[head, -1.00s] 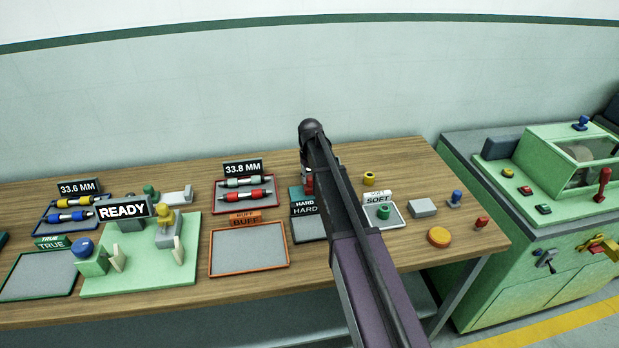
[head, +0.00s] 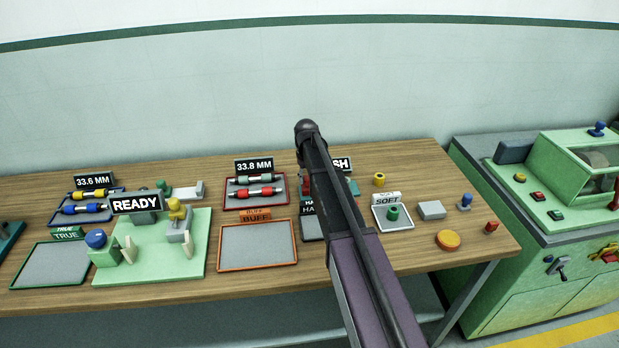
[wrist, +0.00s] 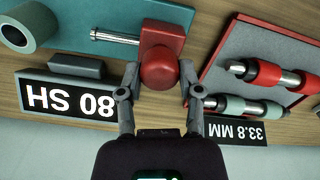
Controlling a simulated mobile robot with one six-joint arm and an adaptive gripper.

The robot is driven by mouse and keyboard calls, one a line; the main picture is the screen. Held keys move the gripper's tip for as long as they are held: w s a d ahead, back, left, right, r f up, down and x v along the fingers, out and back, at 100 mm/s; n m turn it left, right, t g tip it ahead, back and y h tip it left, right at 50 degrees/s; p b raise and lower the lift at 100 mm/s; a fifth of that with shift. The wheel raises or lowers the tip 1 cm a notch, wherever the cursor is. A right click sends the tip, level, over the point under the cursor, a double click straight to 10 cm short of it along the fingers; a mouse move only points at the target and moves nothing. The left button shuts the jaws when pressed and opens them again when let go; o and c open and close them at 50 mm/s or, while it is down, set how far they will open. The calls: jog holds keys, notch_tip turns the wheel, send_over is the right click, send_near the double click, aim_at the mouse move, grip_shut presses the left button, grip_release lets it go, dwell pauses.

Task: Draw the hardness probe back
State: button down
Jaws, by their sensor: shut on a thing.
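The hardness probe has a red knob (wrist: 158,72) on a red block with a silver rod (wrist: 115,37) pointing left in the wrist view. It sits on a teal base (wrist: 170,17). My gripper (wrist: 158,80) is shut on the red knob, one finger on each side. A teal roller (wrist: 28,25) lies left of the rod tip, with a gap between them. A display (wrist: 66,98) beside the base reads 80 SH, upside down in this view. In the head view my arm hides most of the tester; a bit of the red part (head: 306,184) shows.
A tray (head: 228,206) with two rollers and a 33.8 MM sign (head: 254,166) stands close left of the tester. The BUFF tray (head: 257,266) is in front, and the SOFT tray (head: 386,227) is at the right. A wall stands behind the bench.

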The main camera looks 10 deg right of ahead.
jog(key=shift+w+a, duration=0.1)
jog(key=shift+a, duration=0.35)
jog(key=shift+c, duration=1.3)
grip_release()
jog(key=shift+d, duration=0.2)
jog(key=shift+r, duration=0.1)
